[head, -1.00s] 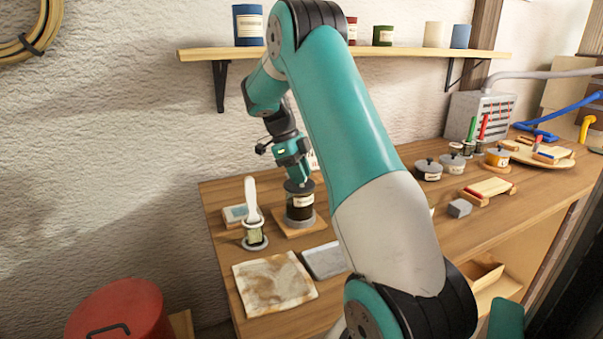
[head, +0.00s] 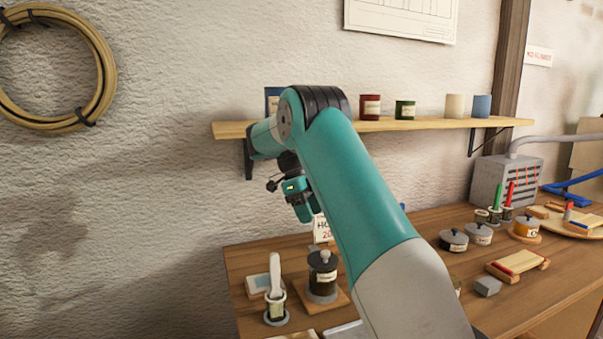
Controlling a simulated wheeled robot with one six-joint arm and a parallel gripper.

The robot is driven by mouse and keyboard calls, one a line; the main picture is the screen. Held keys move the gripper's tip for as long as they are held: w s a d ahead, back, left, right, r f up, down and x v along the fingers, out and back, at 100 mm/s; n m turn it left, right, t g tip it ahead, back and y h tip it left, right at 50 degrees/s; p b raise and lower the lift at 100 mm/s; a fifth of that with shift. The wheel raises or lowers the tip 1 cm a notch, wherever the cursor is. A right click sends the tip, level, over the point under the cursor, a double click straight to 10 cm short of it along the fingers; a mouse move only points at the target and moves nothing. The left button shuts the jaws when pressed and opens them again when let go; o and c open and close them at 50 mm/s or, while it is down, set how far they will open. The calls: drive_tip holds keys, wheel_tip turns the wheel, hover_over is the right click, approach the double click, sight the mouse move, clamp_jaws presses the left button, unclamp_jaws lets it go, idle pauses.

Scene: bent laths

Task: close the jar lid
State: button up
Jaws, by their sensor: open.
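Nothing hides the jar.
A small pot with a white-handled tool (head: 275,290) stands close left of the jar. Lidded pots (head: 453,240) and a grey block (head: 487,286) lie to the right. A wall shelf (head: 390,125) with several cups runs behind my arm.

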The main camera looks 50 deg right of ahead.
drive_tip(key=p+v, duration=0.6)
drive_tip(key=shift+r, duration=0.35)
drive_tip(key=shift+w, duration=0.1)
